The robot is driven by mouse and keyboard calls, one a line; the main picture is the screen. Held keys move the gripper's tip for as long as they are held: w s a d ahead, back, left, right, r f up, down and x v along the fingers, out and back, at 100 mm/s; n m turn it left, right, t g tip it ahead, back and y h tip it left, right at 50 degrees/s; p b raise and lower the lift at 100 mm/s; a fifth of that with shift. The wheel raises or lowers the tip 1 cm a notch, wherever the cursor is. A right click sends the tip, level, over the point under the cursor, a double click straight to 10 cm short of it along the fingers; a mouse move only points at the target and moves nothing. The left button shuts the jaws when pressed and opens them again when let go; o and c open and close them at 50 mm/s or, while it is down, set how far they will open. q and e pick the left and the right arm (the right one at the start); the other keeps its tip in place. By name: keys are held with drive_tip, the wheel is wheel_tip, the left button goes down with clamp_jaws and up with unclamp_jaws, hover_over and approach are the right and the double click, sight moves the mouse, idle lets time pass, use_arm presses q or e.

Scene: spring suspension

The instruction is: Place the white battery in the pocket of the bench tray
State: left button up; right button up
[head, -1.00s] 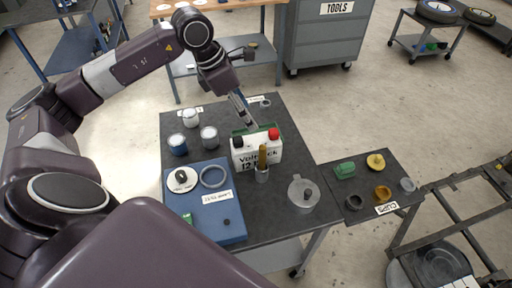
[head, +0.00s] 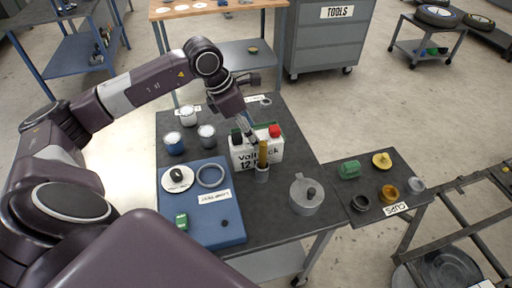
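The white battery (head: 270,154) stands upright on the dark bench, with a black cap at its left and a red cap at its right. Its front lettering is partly covered by an orange-brown handled item in a small grey cup. My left gripper (head: 250,137) points down at the battery's top, between the two caps. Its fingertips overlap the battery in the picture; I cannot tell whether they touch or grip it. A green edge (head: 263,126) shows just behind the battery, mostly hidden. I cannot make out the tray pocket. My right gripper is out of view.
A blue board (head: 222,236) with a ring, a white disc and a green block lies at the front left. Several jars (head: 173,144) stand behind it. A side table labelled CUPS (head: 403,219) adjoins the bench.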

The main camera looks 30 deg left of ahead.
use_arm(q)
drive_tip(key=p+x, duration=0.1)
drive_tip(key=x, duration=0.3)
clamp_jaws()
drive_tip(key=shift+w+r, duration=0.15)
drive_tip(key=shift+r, duration=0.2)
drive_tip(key=shift+w+a+f, duration=0.1)
